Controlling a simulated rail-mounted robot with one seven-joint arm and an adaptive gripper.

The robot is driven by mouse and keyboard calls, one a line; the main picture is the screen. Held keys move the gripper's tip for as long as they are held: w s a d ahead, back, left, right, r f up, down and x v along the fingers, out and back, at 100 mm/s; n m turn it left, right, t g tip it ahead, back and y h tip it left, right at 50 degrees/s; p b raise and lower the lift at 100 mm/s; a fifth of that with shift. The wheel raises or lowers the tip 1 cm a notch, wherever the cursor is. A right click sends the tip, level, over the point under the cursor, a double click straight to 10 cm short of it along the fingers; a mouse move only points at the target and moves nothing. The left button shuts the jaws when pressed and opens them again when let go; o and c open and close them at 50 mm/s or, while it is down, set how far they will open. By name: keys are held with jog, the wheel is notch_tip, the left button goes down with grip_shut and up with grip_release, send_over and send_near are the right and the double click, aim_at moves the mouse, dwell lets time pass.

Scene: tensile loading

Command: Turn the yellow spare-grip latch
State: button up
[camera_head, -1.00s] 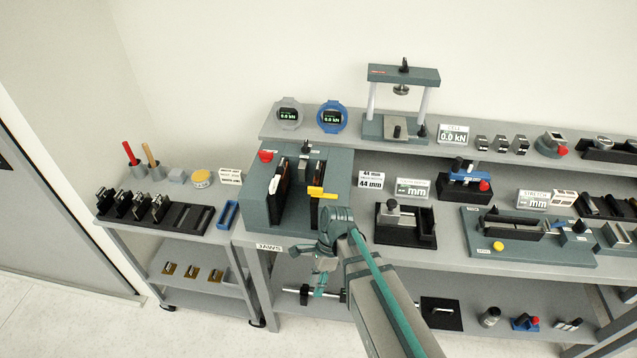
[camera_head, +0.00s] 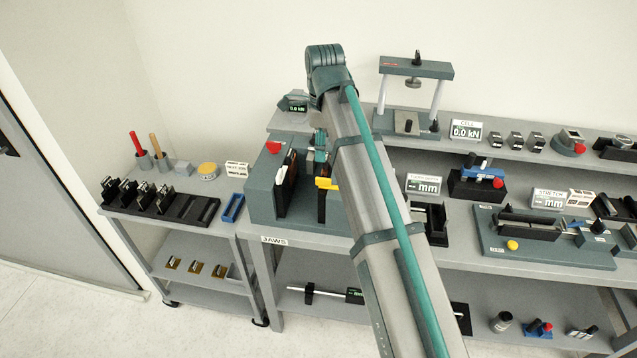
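The yellow spare-grip latch (camera_head: 327,183) is on the right part of the grey-green jaws fixture (camera_head: 262,210), at the left end of the bench. Its right end is cut off from view by my arm. My gripper (camera_head: 319,150) shows only as a small teal part beside the arm, just above the latch in the picture. Most of it is hidden behind my own arm. I cannot tell whether its fingers are open or shut, or whether they touch the latch.
A red knob (camera_head: 273,147) sits on the fixture's back left. A shelf with a press frame (camera_head: 415,68) stands behind. A cart with a black rack (camera_head: 190,208) is on the left. More test devices, such as the stretch unit (camera_head: 540,235), fill the bench on the right.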

aim_at(323, 179)
jog(key=f+p, duration=0.1)
jog(key=f, duration=0.2)
jog(key=f+p, duration=0.1)
jog(key=f, duration=0.2)
jog(key=f+p, duration=0.1)
jog(key=f, duration=0.2)
jog(key=shift+w+d+f, duration=0.2)
jog(key=shift+d+f, duration=0.05)
jog(key=shift+f, duration=0.15)
jog(key=shift+c, duration=0.3)
grip_shut()
